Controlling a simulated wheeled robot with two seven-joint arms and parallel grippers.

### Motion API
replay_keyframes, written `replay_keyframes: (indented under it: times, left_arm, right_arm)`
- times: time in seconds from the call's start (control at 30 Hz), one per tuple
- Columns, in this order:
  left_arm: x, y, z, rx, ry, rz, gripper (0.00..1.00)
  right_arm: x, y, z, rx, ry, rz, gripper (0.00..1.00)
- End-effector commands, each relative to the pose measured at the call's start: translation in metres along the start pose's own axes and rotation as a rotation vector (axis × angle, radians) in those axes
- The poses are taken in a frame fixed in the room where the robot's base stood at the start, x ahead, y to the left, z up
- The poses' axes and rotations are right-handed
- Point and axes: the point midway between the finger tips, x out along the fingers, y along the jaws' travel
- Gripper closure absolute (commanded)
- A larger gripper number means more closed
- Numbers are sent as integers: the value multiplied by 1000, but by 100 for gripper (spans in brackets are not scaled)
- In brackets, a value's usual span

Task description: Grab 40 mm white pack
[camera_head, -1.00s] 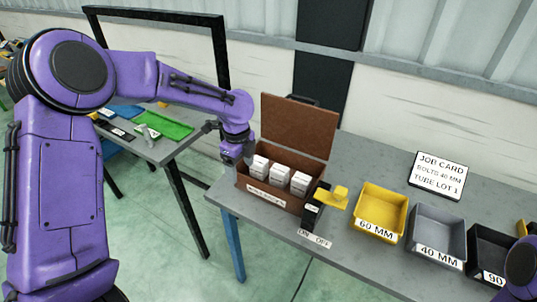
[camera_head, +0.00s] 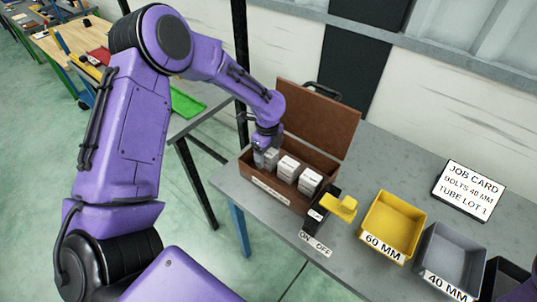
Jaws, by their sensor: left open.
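Three white packs stand in a row in an open brown case: the left pack (camera_head: 271,158), the middle pack (camera_head: 288,169) and the right pack (camera_head: 310,181). Any print on them is too small to read, so I cannot tell which is 40 mm. My left gripper (camera_head: 261,157) is open and low at the case's left end, at the left pack. It partly hides that pack, and I cannot tell whether it touches it. My right gripper is out of view.
The brown case (camera_head: 270,188) has its lid (camera_head: 318,120) raised behind the packs. A black and yellow switch device (camera_head: 325,210) stands at its right. Yellow 60 MM (camera_head: 392,226) and grey 40 MM (camera_head: 440,258) bins stand further right. A job card (camera_head: 468,190) reads "BOLTS 40 MM".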

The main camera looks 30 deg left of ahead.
Motion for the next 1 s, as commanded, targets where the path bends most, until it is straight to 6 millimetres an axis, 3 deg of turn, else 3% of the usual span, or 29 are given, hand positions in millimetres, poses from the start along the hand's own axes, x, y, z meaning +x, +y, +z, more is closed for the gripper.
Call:
replay_keyframes:
  times: [0.13,0.37,0.57,0.83,1.0]
  left_arm:
    - [16,-1,-1,3,0,-1,23]
    - [18,-1,-2,4,0,-2,27]
    - [18,-1,-2,4,0,-2,91]
    - [17,-1,-1,3,0,-3,91]
    - [4,-2,-1,3,0,-7,91]
  right_arm:
    - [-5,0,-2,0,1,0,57]
    - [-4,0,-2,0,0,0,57]
    - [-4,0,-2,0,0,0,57]
    - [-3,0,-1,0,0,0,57]
    - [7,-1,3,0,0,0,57]
